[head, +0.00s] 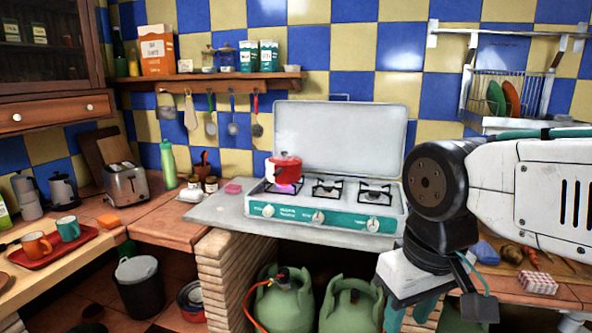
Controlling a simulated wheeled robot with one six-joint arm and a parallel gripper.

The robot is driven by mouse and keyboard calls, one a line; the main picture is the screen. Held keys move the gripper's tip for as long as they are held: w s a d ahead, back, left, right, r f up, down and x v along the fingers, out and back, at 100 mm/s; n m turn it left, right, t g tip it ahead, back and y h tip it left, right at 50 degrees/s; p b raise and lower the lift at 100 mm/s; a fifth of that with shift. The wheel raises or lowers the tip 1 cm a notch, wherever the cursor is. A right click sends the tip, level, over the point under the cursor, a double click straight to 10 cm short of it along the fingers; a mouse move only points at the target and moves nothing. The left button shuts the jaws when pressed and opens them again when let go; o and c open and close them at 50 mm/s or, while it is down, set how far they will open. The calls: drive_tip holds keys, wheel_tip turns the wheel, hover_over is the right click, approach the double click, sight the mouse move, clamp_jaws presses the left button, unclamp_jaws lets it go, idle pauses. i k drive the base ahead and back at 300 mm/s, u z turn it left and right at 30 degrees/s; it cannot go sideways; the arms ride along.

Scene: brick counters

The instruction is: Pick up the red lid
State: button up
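My gripper (410,314) hangs at the lower right, in front of the counter and well apart from the lid. Its teal fingers point down and look spread apart, with nothing seen between them. The fingertips are close to the bottom edge of the view.
A purple-pink glow shows under the pot. The stove's raised cover (338,140) stands behind the burners. A pink sponge (233,188) lies left of the stove. Utensils hang below the wall shelf (215,76). Green gas bottles (284,302) stand under the counter.

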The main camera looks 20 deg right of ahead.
sight(298, 160)
drive_tip(key=u, duration=0.65)
drive_tip(key=i, duration=0.4)
drive_tip(key=u, duration=0.75)
drive_tip(key=i, duration=1.25)
drive_tip(key=z, duration=1.35)
drive_tip(key=i, duration=0.95)
drive_tip(key=z, duration=0.2)
